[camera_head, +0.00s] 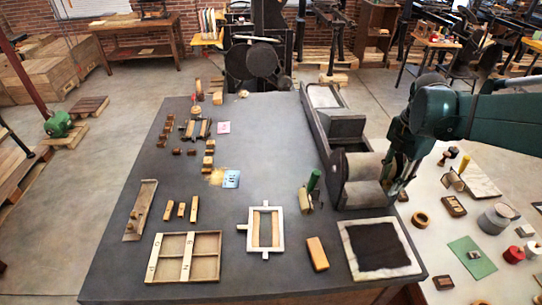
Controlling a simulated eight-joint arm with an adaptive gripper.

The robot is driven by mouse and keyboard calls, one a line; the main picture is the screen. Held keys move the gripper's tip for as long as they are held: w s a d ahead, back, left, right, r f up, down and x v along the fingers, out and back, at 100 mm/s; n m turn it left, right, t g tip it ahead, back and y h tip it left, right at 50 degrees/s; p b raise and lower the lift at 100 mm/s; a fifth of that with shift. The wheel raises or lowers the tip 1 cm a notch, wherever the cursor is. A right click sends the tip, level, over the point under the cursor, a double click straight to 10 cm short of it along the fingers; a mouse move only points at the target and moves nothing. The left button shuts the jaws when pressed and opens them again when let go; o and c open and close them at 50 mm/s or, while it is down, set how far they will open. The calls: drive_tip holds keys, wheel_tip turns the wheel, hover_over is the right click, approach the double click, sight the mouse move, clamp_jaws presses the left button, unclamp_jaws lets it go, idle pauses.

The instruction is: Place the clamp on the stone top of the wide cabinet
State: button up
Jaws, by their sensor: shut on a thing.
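My gripper (396,188) is at the right, pointing down near the right edge of the dark stone top (270,130) of the wide cabinet, beside the roller press. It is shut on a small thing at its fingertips. That thing is mostly hidden and too small to make out; it may be the clamp. I cannot pick out a clamp with certainty elsewhere.
A long grey press (345,160) stands on the stone top's right side. A green-handled tool (313,184), a white frame (281,212), a divided tray (168,256) and a dark framed slab (352,262) lie nearby. The top's middle is clear. A pale table (425,265) holds small items.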

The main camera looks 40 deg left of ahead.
drive_tip(key=s+a+n+p, duration=0.1)
drive_tip(key=s+a+n, duration=0.2)
drive_tip(key=s+a, duration=0.65)
drive_tip(key=n+p, duration=0.1)
drive_tip(key=n, duration=0.2)
hover_over(299, 227)
wheel_tip(299, 227, down, 11)
drive_tip(key=shift+a, duration=0.1)
drive_tip(key=shift+f, duration=2.9)
drive_tip(key=shift+f, duration=2.1)
drive_tip(key=shift+f+b, duration=0.2)
drive_tip(key=shift+b, duration=0.15)
